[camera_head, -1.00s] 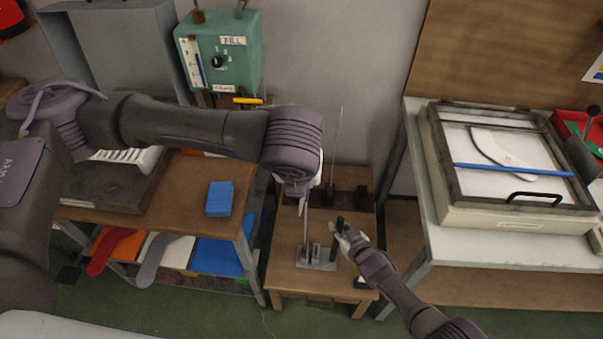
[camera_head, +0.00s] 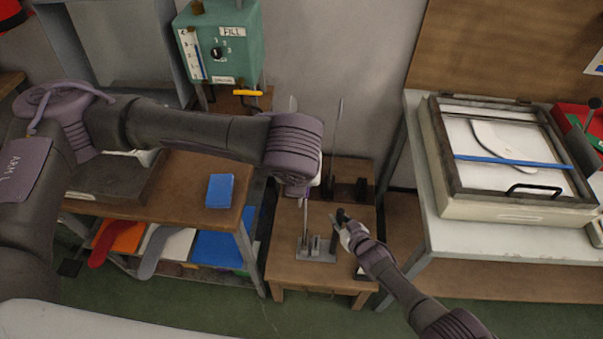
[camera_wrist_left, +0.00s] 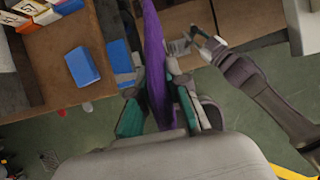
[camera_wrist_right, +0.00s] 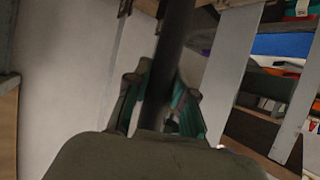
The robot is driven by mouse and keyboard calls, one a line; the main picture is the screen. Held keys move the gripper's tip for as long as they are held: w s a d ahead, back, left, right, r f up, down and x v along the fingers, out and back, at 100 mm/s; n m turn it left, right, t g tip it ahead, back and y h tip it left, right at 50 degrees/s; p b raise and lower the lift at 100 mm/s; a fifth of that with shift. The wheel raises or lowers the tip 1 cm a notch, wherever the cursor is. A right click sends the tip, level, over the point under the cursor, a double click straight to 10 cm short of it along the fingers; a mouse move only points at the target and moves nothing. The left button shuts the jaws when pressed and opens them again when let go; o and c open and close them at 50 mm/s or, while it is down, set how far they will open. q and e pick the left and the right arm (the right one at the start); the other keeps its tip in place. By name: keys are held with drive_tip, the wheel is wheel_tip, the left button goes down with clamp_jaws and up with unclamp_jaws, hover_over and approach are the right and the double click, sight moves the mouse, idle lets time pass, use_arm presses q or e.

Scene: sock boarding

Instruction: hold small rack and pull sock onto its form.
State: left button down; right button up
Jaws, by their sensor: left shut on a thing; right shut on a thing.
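The small rack has a grey metal base (camera_head: 318,251) on the low wooden table, with a thin upright form (camera_head: 306,218) partly hidden by my left arm. My left gripper (camera_wrist_left: 157,95) is shut on the purple sock (camera_wrist_left: 154,50), which runs between its fingers in the left wrist view. In the head view that gripper (camera_head: 301,190) is over the form; how far the sock covers the form is hidden. My right gripper (camera_head: 345,221) is shut on the rack's dark upright handle (camera_wrist_right: 172,50), right of the form.
A second thin form (camera_head: 337,130) stands behind on the wooden table (camera_head: 283,255). A blue block (camera_head: 220,191) lies on the left bench (camera_head: 185,210). A green machine (camera_head: 240,45) stands behind. A framed tray (camera_head: 475,215) is on the right table.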

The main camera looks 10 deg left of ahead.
use_arm(q)
drive_tip(key=shift+f, duration=2)
drive_tip(key=c, duration=1.1)
unclamp_jaws()
drive_tip(key=shift+o, duration=0.2)
drive_tip(key=v, duration=1.2)
use_arm(e)
drive_tip(key=o, duration=0.9)
drive_tip(key=shift+o, duration=0.2)
